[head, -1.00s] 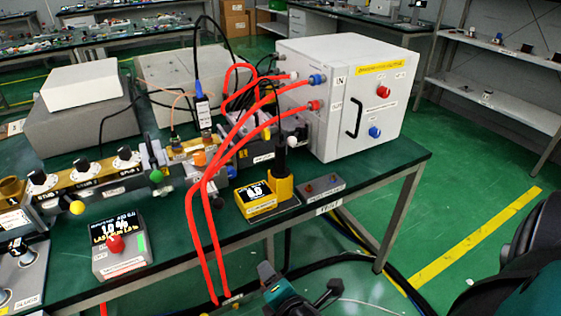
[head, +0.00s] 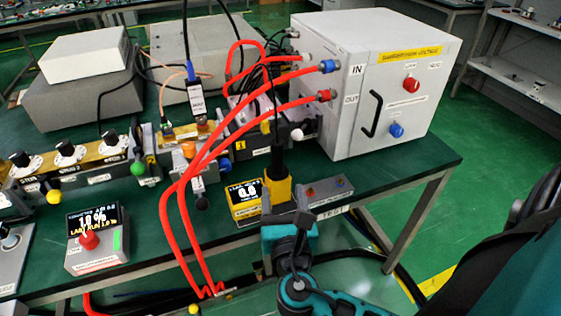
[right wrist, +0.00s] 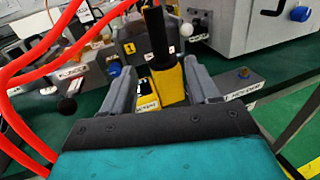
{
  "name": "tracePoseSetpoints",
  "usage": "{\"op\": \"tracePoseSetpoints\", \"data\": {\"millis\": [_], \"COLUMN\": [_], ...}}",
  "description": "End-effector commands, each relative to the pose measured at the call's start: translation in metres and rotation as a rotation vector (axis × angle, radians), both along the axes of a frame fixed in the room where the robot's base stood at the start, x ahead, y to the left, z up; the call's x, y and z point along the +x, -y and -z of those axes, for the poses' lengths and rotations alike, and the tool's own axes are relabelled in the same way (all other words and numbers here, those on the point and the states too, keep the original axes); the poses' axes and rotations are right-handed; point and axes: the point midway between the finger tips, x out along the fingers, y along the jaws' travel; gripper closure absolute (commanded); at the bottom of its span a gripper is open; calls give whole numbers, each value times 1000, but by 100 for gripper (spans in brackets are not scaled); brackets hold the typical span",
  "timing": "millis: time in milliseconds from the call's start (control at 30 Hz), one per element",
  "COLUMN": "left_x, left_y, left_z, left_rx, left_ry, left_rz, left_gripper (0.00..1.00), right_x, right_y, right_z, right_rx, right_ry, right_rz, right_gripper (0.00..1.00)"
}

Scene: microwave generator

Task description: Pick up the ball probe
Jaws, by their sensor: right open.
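What looks like the ball probe (head: 277,158) stands upright with its black handle in a yellow holder (head: 277,188), beside a yellow meter (head: 244,203) near the front edge of the bench. No ball shows clearly on it. My right gripper (head: 285,213) is open and empty, just in front of the holder and low. In the right wrist view, the black handle (right wrist: 155,38) and yellow holder (right wrist: 170,84) appear between the two grey fingers (right wrist: 160,84), a little beyond them. I cannot tell whether anything touches. My left gripper is not in view.
A white box (head: 345,60) with a handle stands behind on the right. Red cables (head: 183,185) loop down over the bench edge left of my gripper. A small grey box (head: 328,192) sits right of the holder. A white knob (head: 297,134) is behind the handle.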

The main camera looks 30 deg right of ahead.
Motion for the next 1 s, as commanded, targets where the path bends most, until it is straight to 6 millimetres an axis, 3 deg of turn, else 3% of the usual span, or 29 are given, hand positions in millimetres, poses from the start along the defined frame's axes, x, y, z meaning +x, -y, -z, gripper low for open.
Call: {"op": "tracePoseSetpoints", "data": {"millis": [167, 400, 667, 1000], "left_x": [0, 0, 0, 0], "left_y": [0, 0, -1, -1], "left_z": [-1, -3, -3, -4], "left_rx": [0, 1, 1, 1], "left_ry": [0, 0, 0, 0], "left_rz": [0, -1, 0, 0], "left_gripper": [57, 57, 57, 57], "right_x": [15, 54, 73, 112], "right_y": [8, 30, 40, 60], "right_z": [-3, -3, -3, -3], "right_rx": [-21, -18, -15, -14], "right_ry": [5, 4, 3, 0], "right_rz": [3, 3, 3, 2], "right_gripper": [40, 40, 40, 40]}}
